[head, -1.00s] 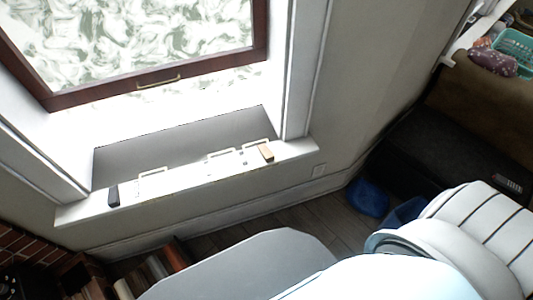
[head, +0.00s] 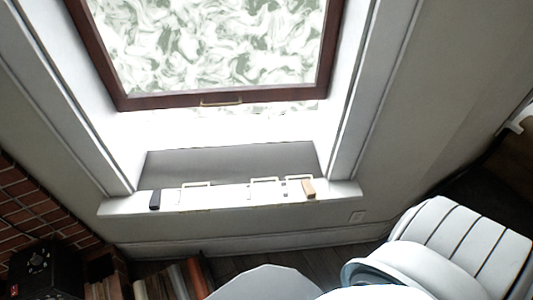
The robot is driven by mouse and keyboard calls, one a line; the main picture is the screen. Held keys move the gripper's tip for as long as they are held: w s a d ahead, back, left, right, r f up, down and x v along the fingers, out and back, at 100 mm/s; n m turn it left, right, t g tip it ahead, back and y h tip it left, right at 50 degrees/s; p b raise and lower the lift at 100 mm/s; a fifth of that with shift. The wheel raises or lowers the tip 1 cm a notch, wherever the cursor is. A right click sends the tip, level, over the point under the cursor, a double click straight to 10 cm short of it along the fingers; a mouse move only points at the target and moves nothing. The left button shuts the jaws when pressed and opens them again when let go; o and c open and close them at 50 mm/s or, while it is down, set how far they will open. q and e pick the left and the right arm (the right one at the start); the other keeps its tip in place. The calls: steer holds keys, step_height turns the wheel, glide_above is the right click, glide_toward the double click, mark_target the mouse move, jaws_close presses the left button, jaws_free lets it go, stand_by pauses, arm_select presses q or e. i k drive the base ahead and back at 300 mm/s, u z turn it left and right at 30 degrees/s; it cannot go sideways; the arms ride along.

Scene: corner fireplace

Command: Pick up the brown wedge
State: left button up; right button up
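The brown wedge (head: 308,188) is a small tan-brown block on the white window sill (head: 230,200), near the sill's right end. It lies beside a pale handle-shaped fitting. Neither of my grippers shows in the head view. Only white and grey rounded parts of my own body show at the lower right, well apart from the wedge.
Several pale handle-shaped fittings (head: 195,185) stand along the sill. A dark-framed window (head: 220,103) is above it. Books (head: 172,282), a black box (head: 40,268) and a brick wall (head: 25,205) are at the lower left.

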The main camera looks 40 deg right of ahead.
mark_target(309, 191)
steer(key=u, duration=1.8)
steer(key=k, duration=1.55)
steer(key=z, duration=1.75)
